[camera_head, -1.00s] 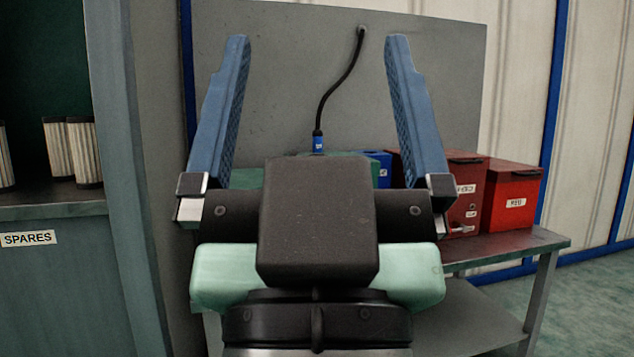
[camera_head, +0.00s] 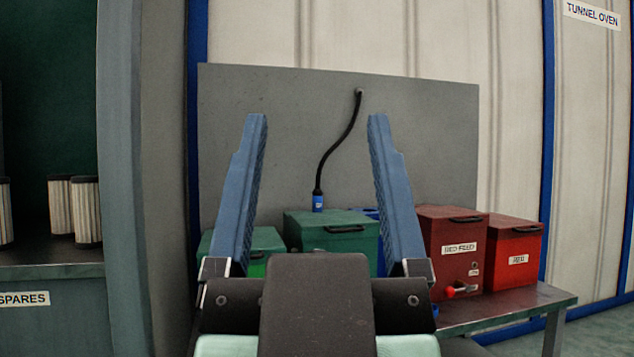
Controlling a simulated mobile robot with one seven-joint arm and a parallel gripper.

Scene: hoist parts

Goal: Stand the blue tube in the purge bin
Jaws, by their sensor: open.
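A black hose (camera_head: 338,143) comes out of a grey back panel and curves down to a blue tubular end (camera_head: 318,202), which I take for the blue tube. This end hangs upright just above or behind a green lidded box (camera_head: 331,231); I cannot tell whether they touch. My gripper (camera_head: 317,118) is open and empty, its two blue fingers pointing up in the picture on either side of the hose. No bin with a readable purge label shows. A blue container (camera_head: 369,213) is mostly hidden behind the right finger.
A red box labelled "RED FEED" (camera_head: 451,252), with a small red-knobbed valve, stands on the bench (camera_head: 510,307) at right, beside another red box (camera_head: 513,252). A second green box (camera_head: 262,242) is partly behind the left finger. A spares shelf (camera_head: 45,270) with filters is at left.

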